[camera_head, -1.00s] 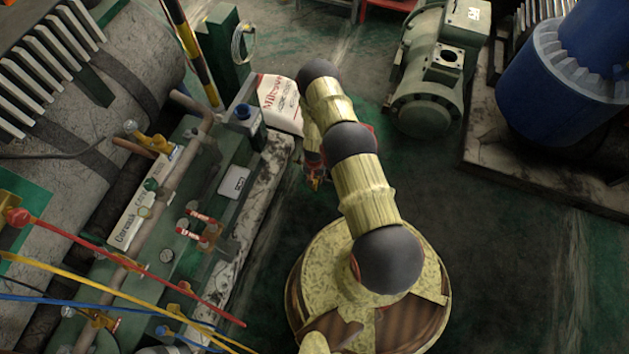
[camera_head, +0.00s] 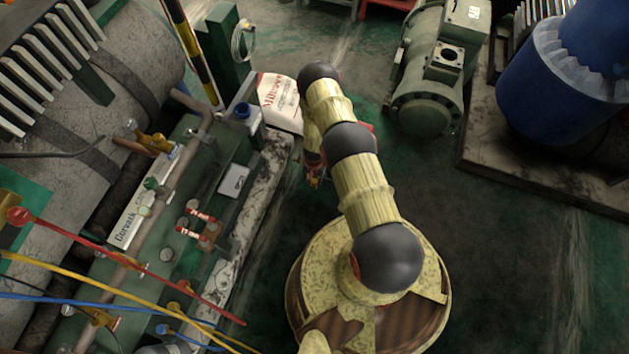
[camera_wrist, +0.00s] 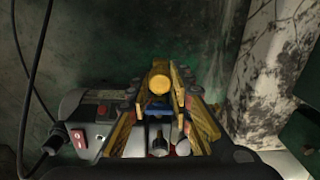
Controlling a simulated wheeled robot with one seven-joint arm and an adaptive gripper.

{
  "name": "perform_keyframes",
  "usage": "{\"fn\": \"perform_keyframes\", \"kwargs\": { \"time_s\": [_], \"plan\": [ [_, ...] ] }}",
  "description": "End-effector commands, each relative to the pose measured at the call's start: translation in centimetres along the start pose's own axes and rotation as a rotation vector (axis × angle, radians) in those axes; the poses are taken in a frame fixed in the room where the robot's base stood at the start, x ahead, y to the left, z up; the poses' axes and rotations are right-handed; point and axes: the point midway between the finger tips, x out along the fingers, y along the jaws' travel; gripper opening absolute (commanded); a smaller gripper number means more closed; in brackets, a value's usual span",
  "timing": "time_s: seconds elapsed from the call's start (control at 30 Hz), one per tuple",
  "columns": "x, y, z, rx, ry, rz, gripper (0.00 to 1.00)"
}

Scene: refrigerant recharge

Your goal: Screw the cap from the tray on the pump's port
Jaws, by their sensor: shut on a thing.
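My gripper (camera_wrist: 160,78) is in the middle of the wrist view, its yellow fingers closed on a round, brass-coloured cap (camera_wrist: 159,87). The grey pump (camera_wrist: 98,112), with a red switch on its side, stands on the floor below and left of the fingers. A silver fitting (camera_wrist: 158,147) and a red-and-white part show between the fingers; I cannot tell which is the port. In the head view my gripper (camera_head: 316,174) is small and mostly hidden by my arm, and the pump is hidden there. I cannot make out the tray.
A stained pale beam (camera_wrist: 266,70) runs along the right of the wrist view. A black cable (camera_wrist: 38,90) lies at the left. In the head view, a white bag (camera_head: 280,100) lies beyond the green frame with pipes and hoses (camera_head: 205,190). Open floor (camera_head: 500,260) is at the right.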

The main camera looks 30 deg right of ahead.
Motion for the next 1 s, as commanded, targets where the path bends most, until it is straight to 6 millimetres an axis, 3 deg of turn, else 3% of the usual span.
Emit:
{"fn": "perform_keyframes", "kwargs": {
  "time_s": [0.13,0.47,0.7,1.0],
  "plan": [
    [0.03,0.03,0.02,0.171,-0.001,0.000,0.00],
    [0.05,0.04,0.04,0.225,-0.001,0.000,0.00],
    [0.08,0.04,0.04,0.496,-0.002,0.000,0.00],
    [0.11,0.06,0.06,0.532,-0.002,0.001,0.00]
  ]
}}
